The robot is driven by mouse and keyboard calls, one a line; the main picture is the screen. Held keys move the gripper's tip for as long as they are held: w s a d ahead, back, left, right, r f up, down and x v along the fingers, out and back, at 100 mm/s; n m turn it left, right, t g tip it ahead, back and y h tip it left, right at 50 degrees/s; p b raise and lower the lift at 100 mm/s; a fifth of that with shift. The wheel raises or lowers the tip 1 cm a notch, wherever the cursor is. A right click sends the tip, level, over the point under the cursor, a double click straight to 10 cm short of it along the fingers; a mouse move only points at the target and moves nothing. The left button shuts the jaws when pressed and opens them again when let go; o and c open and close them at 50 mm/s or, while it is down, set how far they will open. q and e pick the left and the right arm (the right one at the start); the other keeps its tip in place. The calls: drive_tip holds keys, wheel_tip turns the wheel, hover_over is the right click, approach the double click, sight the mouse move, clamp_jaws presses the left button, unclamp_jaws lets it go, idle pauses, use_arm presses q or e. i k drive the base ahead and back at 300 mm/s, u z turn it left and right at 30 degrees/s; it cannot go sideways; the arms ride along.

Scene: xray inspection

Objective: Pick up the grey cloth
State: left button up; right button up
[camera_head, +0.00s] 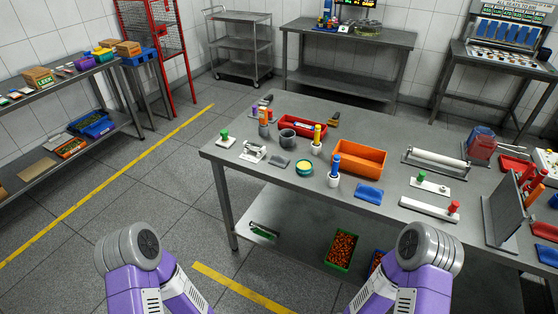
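A small flat grey piece, which looks like the grey cloth (279,160), lies on the grey worktable (224,154) in the head view. It is near the table's front left part, left of a round green-and-yellow tin (304,168). Nothing touches it from above. My two purple arms show at the bottom left and bottom right, well short of the table. Neither of my grippers can be seen.
Near the cloth stand a white clamp-like fixture (253,151), a dark grey bowl (287,138) and a blue-topped bottle (334,172). A blue cloth (369,194) and an orange bin (358,160) lie to the right. The floor before the table is clear.

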sight(276, 159)
drive_tip(key=k, duration=0.6)
drive_tip(key=u, duration=0.75)
drive_tip(key=i, duration=1.75)
drive_tip(key=z, duration=0.5)
